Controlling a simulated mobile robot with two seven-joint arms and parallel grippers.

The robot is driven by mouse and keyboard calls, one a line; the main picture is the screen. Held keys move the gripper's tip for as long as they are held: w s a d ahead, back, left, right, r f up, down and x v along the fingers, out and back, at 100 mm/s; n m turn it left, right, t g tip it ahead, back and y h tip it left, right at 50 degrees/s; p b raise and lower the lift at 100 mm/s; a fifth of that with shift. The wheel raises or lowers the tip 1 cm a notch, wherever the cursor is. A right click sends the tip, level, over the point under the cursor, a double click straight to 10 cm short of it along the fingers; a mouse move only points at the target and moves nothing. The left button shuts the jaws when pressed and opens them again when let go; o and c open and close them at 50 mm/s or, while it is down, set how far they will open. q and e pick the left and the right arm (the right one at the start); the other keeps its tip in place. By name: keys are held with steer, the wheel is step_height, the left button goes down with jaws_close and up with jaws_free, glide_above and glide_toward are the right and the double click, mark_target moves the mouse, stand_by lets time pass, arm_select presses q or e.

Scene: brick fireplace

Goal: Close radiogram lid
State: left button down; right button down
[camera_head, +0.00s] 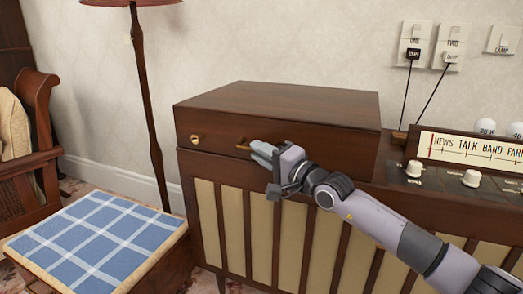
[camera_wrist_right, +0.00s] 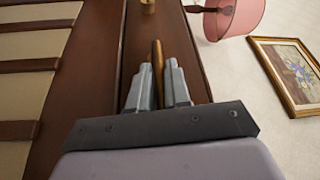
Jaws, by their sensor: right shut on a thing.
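The radiogram (camera_head: 262,230) is a dark wood cabinet with cream slatted panels. Its box-shaped brown lid (camera_head: 290,100) lies level on the left part of the cabinet, with no open gap visible along its front. A small handle (camera_head: 243,143) sticks out of the lid's front face; it also shows in the right wrist view (camera_wrist_right: 157,55). My right gripper (camera_head: 262,154) is at this front face, its fingers shut on the handle. In the right wrist view the fingers (camera_wrist_right: 158,90) stand on either side of the handle. My left gripper is not in view.
A round brass knob (camera_head: 196,139) is left of the handle. A tuning dial (camera_head: 470,148) and control knobs (camera_head: 414,169) are at the right. A blue checked stool (camera_head: 90,240), a lamp pole (camera_head: 148,110) and a wooden chair (camera_head: 35,130) stand at the left.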

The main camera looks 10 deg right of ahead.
steer(key=shift+w+d+f, duration=0.1)
steer(key=shift+d+f, duration=0.05)
steer(key=shift+f, duration=0.5)
steer(key=c, duration=1.2)
jaws_free()
steer(key=shift+f, duration=0.2)
steer(key=shift+o, duration=0.2)
steer(key=shift+r, duration=0.1)
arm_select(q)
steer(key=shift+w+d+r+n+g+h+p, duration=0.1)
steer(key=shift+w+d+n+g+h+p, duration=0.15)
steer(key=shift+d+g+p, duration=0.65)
arm_select(e)
steer(key=v, duration=0.7)
steer(key=shift+r, duration=0.3)
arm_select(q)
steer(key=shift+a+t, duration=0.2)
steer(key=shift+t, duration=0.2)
